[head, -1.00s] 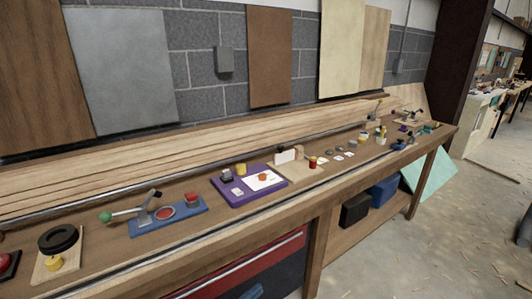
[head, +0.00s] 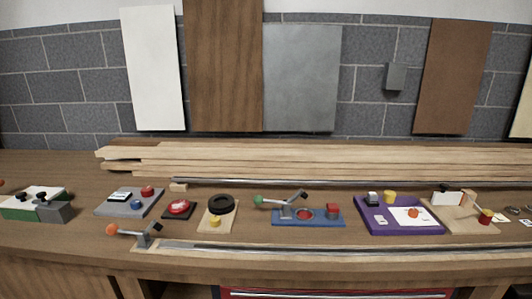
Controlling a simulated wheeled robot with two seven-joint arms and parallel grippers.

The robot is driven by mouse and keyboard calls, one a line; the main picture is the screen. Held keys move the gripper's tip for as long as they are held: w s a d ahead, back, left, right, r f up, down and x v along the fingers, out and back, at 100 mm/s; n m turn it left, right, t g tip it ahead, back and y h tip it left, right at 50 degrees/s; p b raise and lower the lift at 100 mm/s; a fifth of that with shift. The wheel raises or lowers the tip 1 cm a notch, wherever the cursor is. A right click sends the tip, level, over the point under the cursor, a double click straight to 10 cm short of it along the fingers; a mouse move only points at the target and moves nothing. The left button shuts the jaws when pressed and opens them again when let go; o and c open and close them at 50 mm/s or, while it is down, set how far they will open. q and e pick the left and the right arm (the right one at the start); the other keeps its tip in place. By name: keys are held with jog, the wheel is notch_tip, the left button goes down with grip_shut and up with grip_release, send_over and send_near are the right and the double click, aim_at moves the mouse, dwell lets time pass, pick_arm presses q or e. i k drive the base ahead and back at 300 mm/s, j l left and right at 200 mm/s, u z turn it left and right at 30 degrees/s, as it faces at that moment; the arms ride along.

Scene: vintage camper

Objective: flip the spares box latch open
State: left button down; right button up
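No thing in the head view can be told for sure as the spares box, and no latch can be made out clearly. At the far left of the bench stands a green and white block with a grey part (head: 53,212) and dark knobs on top; what it is, I cannot tell. Neither of my grippers is in view.
The long wooden workbench (head: 200,258) carries a grey button panel (head: 115,204), a red button (head: 179,208), an orange-knobbed lever (head: 135,234), a black ring on a board (head: 221,204), a blue lever base (head: 325,220) and a purple tray (head: 372,224). Planks (head: 300,163) lie along the back.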

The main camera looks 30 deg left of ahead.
aim_at(41, 195)
jog(key=u, duration=2.65)
jog(key=i+j+z, duration=0.1)
jog(key=i+j, duration=0.15)
jog(key=i+j+z, duration=0.1)
jog(key=j, duration=0.4)
jog(key=i, duration=0.1)
